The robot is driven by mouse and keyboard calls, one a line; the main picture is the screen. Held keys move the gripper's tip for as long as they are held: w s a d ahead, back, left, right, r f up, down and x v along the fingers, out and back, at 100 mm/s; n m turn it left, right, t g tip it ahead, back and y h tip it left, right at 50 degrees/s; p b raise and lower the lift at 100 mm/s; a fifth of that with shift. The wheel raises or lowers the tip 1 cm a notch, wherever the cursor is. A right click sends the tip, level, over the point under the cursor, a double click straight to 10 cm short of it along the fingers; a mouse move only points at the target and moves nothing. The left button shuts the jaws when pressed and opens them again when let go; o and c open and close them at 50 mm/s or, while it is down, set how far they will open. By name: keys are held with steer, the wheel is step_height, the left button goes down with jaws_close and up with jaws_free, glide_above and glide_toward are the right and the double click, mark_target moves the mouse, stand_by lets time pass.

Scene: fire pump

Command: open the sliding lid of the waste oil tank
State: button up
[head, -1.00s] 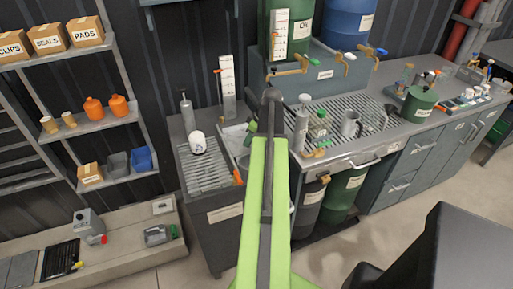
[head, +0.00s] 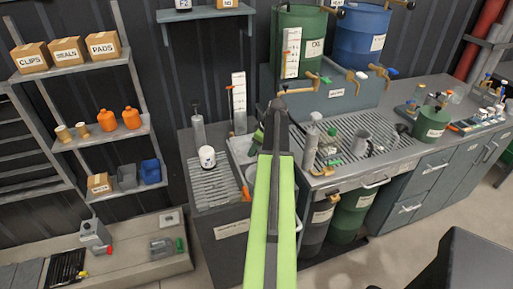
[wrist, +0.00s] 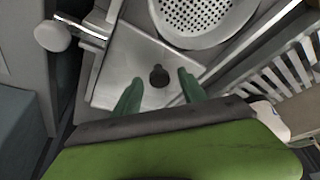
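In the wrist view a square pale metal plate with a dark round knob (wrist: 158,76) looks like the sliding lid (wrist: 118,66). My gripper (wrist: 160,88) is open, with one green finger on each side of the knob and gaps between. Whether the fingertips reach down to the knob's height I cannot tell. In the head view the lid area (head: 240,147) is partly hidden by my arm. The dark cabinet below, with a label too small to read surely, seems to be the waste oil tank (head: 228,250). My green fingertips (head: 258,136) just show beside the arm.
A perforated round strainer (wrist: 205,15) lies just beyond the lid. A metal lever with a round knob (wrist: 52,36) is at its left. A slatted drain grate with a white jar (head: 207,157) stands left of my arm. Bottles and a jug (head: 360,142) stand on the right grate.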

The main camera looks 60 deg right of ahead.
steer(key=shift+s+r+p, duration=0.15)
steer(key=shift+r+p, duration=0.35)
steer(key=p+v, duration=1.5)
steer(key=v, duration=0.1)
steer(key=shift+s, duration=0.15)
steer(key=shift+d+r, duration=0.1)
steer(key=shift+r, duration=0.05)
